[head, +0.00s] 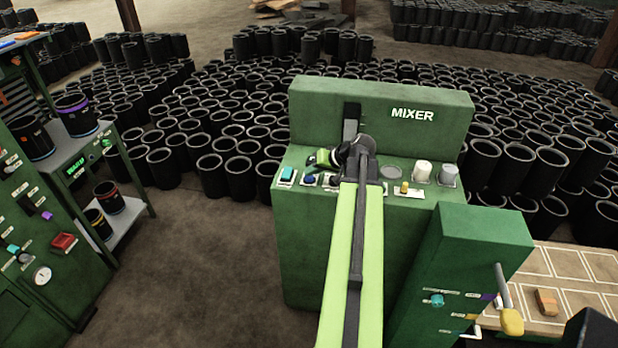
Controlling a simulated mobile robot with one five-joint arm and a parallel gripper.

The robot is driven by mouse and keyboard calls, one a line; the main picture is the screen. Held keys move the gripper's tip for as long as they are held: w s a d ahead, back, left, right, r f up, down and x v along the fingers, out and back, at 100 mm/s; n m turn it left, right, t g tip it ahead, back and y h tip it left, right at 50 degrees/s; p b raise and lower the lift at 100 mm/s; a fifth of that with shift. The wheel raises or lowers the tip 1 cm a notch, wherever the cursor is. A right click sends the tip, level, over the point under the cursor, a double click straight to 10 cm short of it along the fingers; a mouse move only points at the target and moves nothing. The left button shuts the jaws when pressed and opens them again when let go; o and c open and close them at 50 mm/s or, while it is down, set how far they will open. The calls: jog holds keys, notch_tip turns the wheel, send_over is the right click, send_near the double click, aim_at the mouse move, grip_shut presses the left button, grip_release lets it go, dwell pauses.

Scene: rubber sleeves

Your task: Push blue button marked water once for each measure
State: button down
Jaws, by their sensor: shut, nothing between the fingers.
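The green mixer (380,108) stands in the middle of the head view, with a row of controls on its sloped top. At the left of that row is a light-blue button (287,173) on a white plate. A dark blue round button (309,179) sits just right of it. The small labels are unreadable, so I cannot tell which is marked water. My arm hides the middle of the panel.
White (422,172) and grey (448,175) cylinders and a yellow control (404,187) are right of my arm. A green cabinet with a yellow-handled lever (511,320) stands front right. A shelf (83,145) with dark sleeves stands left. Many black sleeves (241,178) crowd the floor behind.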

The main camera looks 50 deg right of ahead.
jog(key=shift+r+p, duration=0.8)
notch_tip(320, 180, up, 5)
jog(key=p, duration=0.5)
dwell(2.4)
notch_tip(320, 180, up, 4)
jog(key=p, duration=0.4)
send_over(312, 177)
jog(key=shift+a+f, duration=0.1)
jog(key=shift+a, duration=0.05)
jog(key=shift+f, duration=0.1)
notch_tip(312, 177, down, 9)
jog(key=b, duration=0.9)
jog(key=shift+r, duration=0.2)
